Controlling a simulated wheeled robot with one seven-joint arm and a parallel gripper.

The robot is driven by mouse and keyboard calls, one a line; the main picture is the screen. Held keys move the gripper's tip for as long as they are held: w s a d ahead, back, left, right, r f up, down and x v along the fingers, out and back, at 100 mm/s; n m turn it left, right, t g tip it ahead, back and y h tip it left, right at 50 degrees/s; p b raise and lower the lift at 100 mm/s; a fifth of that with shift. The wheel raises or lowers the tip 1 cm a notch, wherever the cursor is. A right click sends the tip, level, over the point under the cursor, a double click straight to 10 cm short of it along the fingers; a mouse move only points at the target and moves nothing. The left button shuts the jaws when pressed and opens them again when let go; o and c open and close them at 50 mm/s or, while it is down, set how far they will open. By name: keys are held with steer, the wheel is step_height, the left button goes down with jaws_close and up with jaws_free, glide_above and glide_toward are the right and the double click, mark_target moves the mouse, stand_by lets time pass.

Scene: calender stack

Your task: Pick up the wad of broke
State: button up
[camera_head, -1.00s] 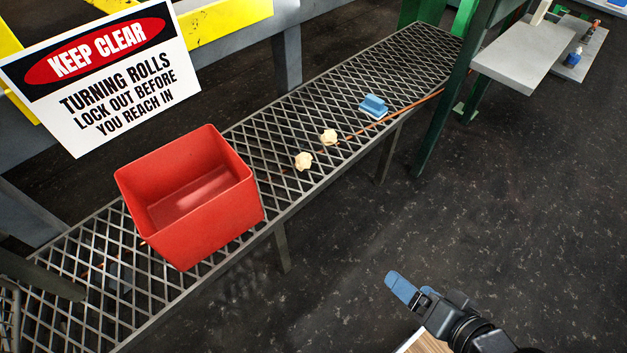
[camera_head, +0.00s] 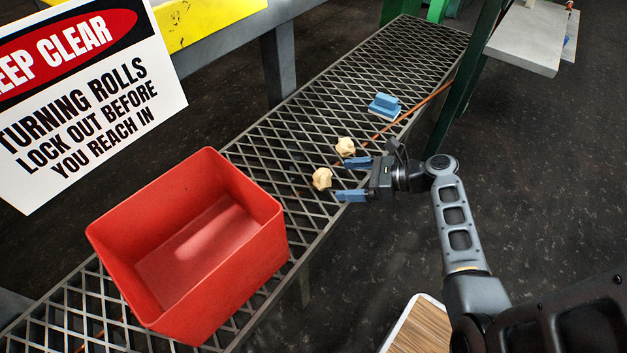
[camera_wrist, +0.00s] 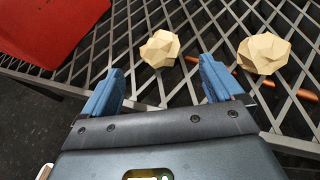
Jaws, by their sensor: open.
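Two cream, crumpled wads of broke lie on the metal grating (camera_head: 300,130). The nearer wad (camera_head: 322,179) is close to the red bin, and the other wad (camera_head: 345,147) is a little farther back. My gripper (camera_head: 345,179) is open and empty at the grating's right edge, its blue fingertips pointing left toward the wads. In the wrist view one wad (camera_wrist: 160,49) lies just beyond and between the open fingers (camera_wrist: 162,85). The other wad (camera_wrist: 263,54) lies beyond and to the right of the right finger. Neither wad appears touched.
An open, empty red bin (camera_head: 190,245) stands on the grating at the near left. A warning sign (camera_head: 80,95) stands at upper left, and a dark green post (camera_head: 462,95) at right.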

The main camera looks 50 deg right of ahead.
mark_target(333, 178)
steer(key=x, duration=0.2)
steer(key=b+x, duration=0.1)
steer(key=x, duration=0.2)
steer(key=b+x, duration=0.1)
steer(key=x, duration=0.1)
steer(key=shift+w+a+r, duration=0.15)
steer(key=shift+w+a, duration=0.05)
steer(key=shift+w, duration=0.1)
steer(key=c, duration=1)
